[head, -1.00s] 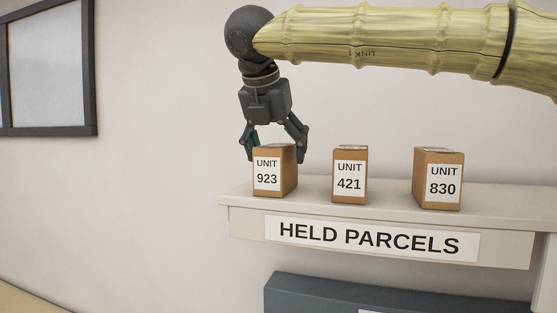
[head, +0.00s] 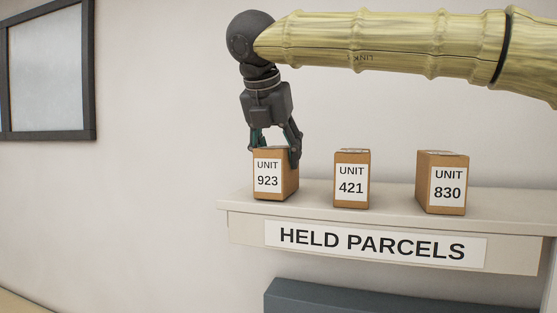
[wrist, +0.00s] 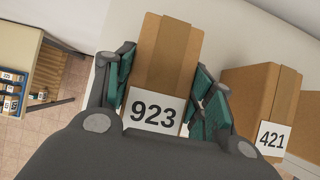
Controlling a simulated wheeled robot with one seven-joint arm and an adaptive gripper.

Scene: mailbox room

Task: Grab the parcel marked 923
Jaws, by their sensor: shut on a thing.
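The parcel marked 923 (head: 268,182) is a brown box with a white label, upright at the left end of the shelf (head: 390,216). My gripper (head: 274,152) points down over it and is shut on its upper part, one finger on each side. In the wrist view the parcel marked 923 (wrist: 168,65) lies between the green finger pads of my gripper (wrist: 163,98). The parcel looks to be resting on the shelf; its underside is not visible.
The parcel marked 421 (head: 351,180) stands just to the right, apart from my gripper. The parcel marked 830 (head: 441,182) is farther right. A "HELD PARCELS" sign (head: 374,243) is on the shelf front. A framed panel (head: 47,66) hangs on the wall at left.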

